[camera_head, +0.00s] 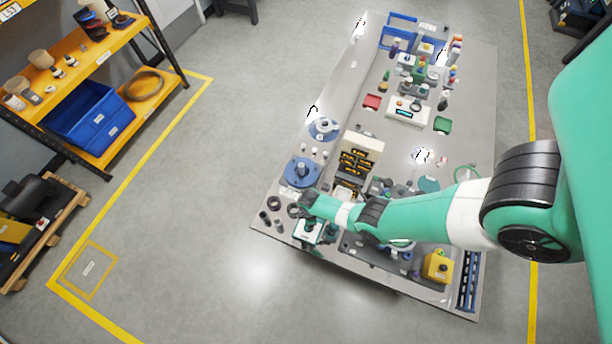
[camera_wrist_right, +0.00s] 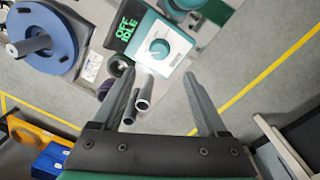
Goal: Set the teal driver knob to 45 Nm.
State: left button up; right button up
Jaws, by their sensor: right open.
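The knob's torque scale is too small to read. My left gripper is not in view.
Grey cylinders (camera_wrist_right: 145,92) show between my fingers. A blue round fixture (camera_wrist_right: 42,40) with a post stands left of the driver. In the head view, an amber-display rack (camera_head: 357,160) stands behind my gripper, and a yellow box (camera_head: 436,266) sits at the bench front.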

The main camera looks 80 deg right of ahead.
jog(key=f+b, duration=0.6)
jog(key=f, duration=0.1)
jog(key=f+b, duration=0.4)
jog(key=shift+w+d+f, duration=0.2)
jog(key=shift+d+f, duration=0.05)
grip_shut()
